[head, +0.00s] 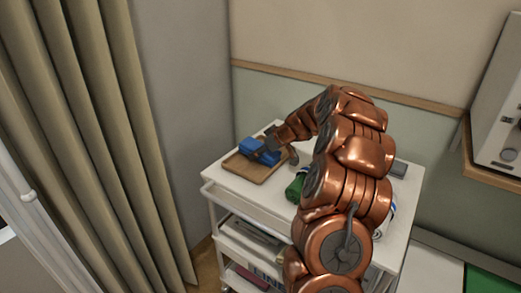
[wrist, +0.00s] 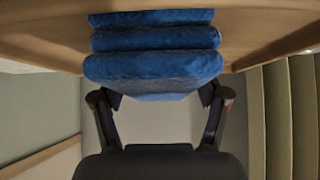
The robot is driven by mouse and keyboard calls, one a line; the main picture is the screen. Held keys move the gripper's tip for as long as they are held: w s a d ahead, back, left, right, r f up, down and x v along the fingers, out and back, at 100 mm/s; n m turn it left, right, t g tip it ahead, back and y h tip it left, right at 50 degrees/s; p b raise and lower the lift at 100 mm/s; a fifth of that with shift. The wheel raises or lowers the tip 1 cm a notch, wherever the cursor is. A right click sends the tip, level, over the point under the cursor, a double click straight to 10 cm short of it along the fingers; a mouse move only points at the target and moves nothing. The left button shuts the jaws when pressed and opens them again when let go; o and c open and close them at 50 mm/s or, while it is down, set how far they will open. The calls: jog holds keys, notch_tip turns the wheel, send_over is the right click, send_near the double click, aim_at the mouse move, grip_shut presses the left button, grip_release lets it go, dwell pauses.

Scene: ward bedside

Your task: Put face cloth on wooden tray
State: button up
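The face cloth (head: 249,145) is blue and folded in thick layers; its layers fill the upper middle of the wrist view (wrist: 155,66). My gripper (head: 267,152) is over the wooden tray, with its fingers at both sides of the cloth. In the wrist view the fingertips (wrist: 160,98) press against the near layer, which partly hides them. The wooden tray (head: 249,173) is brown with a low rim, at the far left of the trolley top. The cloth is over the tray's back part; whether it rests on the tray floor is hard to tell.
The white trolley (head: 225,196) carries the tray. A green item (head: 296,187) lies right of the tray, partly behind my arm. A grey item (head: 398,169) lies at the back right. A curtain (head: 90,120) hangs at left, and a wall stands behind.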

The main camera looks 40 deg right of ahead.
jog(key=o, duration=0.3)
jog(key=shift+r, duration=0.1)
jog(key=b+v, duration=0.3)
jog(key=v, duration=0.9)
jog(key=shift+r, duration=0.15)
